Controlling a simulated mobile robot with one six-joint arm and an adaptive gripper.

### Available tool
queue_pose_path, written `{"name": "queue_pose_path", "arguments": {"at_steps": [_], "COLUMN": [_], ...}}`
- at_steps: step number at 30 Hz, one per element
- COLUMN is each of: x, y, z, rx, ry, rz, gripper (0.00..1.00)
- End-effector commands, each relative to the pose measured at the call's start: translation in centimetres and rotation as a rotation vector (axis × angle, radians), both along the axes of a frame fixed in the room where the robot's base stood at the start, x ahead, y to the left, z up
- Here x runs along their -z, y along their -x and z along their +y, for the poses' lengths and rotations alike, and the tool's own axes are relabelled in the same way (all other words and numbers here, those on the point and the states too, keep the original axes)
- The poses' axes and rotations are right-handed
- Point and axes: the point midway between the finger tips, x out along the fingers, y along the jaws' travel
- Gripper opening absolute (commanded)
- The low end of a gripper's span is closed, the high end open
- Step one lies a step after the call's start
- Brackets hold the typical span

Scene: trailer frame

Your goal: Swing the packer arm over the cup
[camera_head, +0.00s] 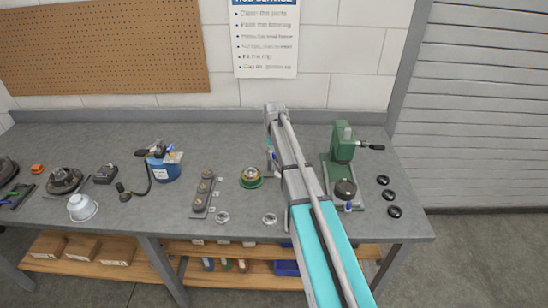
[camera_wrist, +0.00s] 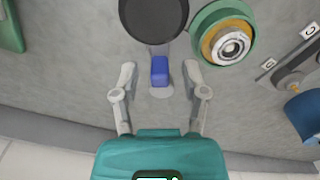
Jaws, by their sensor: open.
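In the wrist view, the packer arm shows as a black round disc (camera_wrist: 153,18) with an upright blue grip (camera_wrist: 160,70) beside it. The disc stands to one side of the green cup (camera_wrist: 222,38), not over it. The cup holds a ringed, bearing-like part; in the head view the cup (camera_head: 251,178) sits just left of my arm. My gripper (camera_wrist: 159,82) is open, one finger on each side of the blue grip. I cannot tell whether either finger touches it. In the head view my arm hides the disc and my fingertips.
A green press (camera_head: 342,148) and several black pucks (camera_head: 387,194) stand right of my arm. A labelled strip of parts (camera_head: 204,190), a blue tub (camera_head: 163,168) and a white bowl (camera_head: 82,208) are left. Two small rings lie on the front bench. The wall is close behind.

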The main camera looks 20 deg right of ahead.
Motion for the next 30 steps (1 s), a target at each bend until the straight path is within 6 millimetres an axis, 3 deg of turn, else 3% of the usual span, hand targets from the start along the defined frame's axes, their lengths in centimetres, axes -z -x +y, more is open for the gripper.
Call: {"name": "queue_pose_path", "arguments": {"at_steps": [11,21,30], "x": [0.16,0.16,0.17], "y": [0.00,0.00,0.00], "z": [0.00,0.00,-0.03], "rx": [0.000,0.000,0.001], "ry": [0.000,0.000,0.000], "rz": [0.000,0.000,0.000], "gripper": [0.57,0.00,0.00]}}
